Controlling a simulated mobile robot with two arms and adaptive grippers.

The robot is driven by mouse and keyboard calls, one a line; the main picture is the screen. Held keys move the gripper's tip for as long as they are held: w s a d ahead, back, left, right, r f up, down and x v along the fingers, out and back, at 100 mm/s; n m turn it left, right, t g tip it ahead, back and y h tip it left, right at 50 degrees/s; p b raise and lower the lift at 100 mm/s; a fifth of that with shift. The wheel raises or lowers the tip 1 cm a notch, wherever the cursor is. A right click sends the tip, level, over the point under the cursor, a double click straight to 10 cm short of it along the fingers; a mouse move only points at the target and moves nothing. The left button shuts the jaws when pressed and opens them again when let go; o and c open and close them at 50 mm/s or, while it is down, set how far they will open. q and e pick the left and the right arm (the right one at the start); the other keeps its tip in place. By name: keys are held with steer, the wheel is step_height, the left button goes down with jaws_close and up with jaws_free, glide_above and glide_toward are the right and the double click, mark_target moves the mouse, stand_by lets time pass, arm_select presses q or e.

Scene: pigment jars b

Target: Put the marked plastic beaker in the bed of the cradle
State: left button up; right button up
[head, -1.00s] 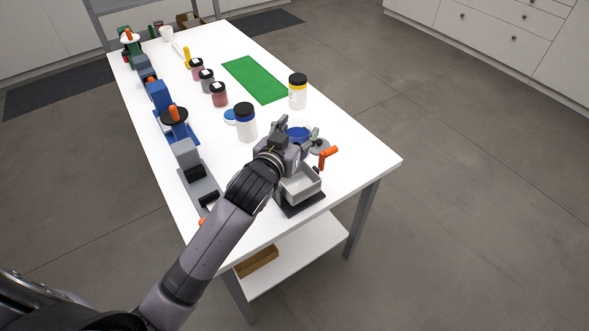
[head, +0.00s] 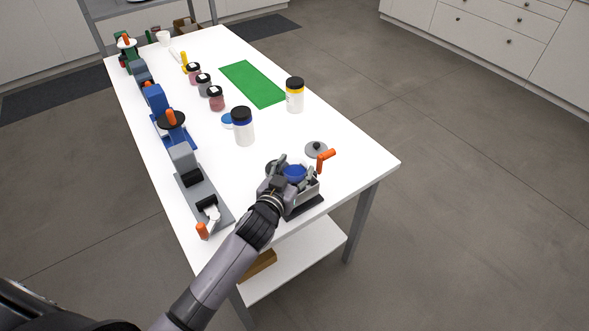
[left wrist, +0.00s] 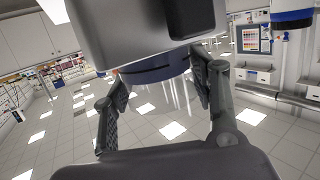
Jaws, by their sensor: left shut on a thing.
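The clear plastic beaker with blue contents (head: 294,172) is between the fingers of my left gripper (head: 288,175), which is shut on it. The cradle (head: 305,196) is an open grey box on a dark base with an orange handle, at the table's near right corner. The beaker is low over the box's bed, and its bottom is hidden. I cannot tell whether it rests on the bed. In the left wrist view, the beaker (left wrist: 165,71) shows as a blue band beside the cradle's grey wall (left wrist: 150,28). No mark is readable. My right gripper is not in view.
A grey knobbed lid (head: 316,149) lies just behind the cradle. A blue-banded jar (head: 243,127) and a yellow-banded jar (head: 295,96) stand farther back. A grey device (head: 190,180) lines the left edge. A green mat (head: 252,84) lies farther back.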

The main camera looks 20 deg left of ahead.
arm_select(q)
steer(key=shift+f, duration=0.2)
steer(key=o, duration=1.3)
steer(key=shift+r, duration=0.1)
steer(key=shift+r, duration=0.2)
steer(key=shift+s+f, duration=0.1)
steer(key=shift+s, duration=0.3)
steer(key=b+v, duration=0.1)
steer(key=v, duration=1)
steer(key=shift+s+r, duration=0.1)
steer(key=shift+r, duration=0.1)
